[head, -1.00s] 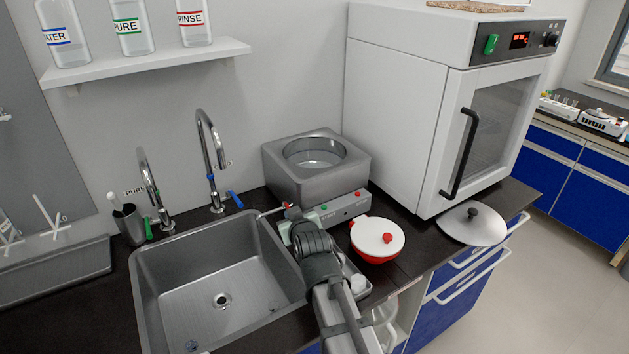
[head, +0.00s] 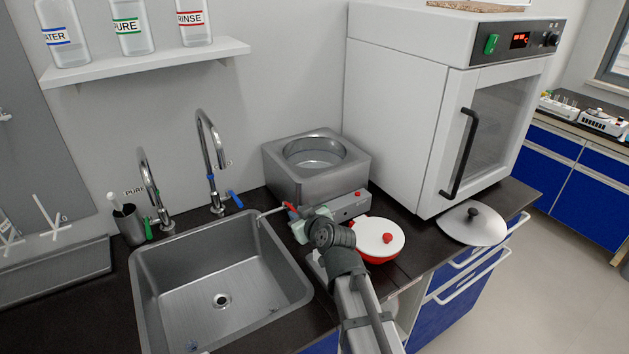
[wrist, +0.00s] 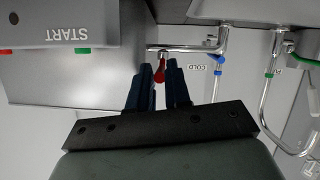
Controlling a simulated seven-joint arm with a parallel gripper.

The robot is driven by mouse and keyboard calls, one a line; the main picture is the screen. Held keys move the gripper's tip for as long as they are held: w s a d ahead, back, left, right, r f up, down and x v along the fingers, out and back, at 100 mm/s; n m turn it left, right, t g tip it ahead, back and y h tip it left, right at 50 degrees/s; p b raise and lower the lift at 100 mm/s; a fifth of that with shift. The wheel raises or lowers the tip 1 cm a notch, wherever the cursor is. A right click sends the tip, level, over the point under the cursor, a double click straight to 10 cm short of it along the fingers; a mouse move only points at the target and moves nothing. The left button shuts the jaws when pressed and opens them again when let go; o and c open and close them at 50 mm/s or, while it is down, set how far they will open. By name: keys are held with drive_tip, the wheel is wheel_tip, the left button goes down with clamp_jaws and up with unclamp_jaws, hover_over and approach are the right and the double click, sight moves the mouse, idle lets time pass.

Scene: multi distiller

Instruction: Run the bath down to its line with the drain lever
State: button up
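The bath (head: 315,165) is a square steel box with a round opening on the counter. Water shows inside it; its line cannot be made out. The red drain lever (head: 290,208) sits at the bath's lower front left corner, by a thin pipe towards the sink. In the wrist view the red lever (wrist: 159,74) shows between the tips of my two dark fingers. My gripper (head: 306,220) is in front of the bath, at the lever. The fingers are a narrow gap apart; whether they press on the lever cannot be told.
The sink (head: 165,268) is left of my arm, with two taps behind it. A red pot with a white lid (head: 378,238) is close on the right. A round metal lid (head: 470,224) lies before the oven (head: 420,110). The bath's control panel (head: 350,205) is just behind my gripper.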

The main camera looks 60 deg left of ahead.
drive_tip(key=o, duration=0.4)
drive_tip(key=shift+r, duration=0.1)
drive_tip(key=w+v, duration=0.1)
drive_tip(key=v, duration=1.2)
drive_tip(key=shift+s+d, duration=0.35)
drive_tip(key=shift+s, duration=0.15)
drive_tip(key=shift+r, duration=0.15)
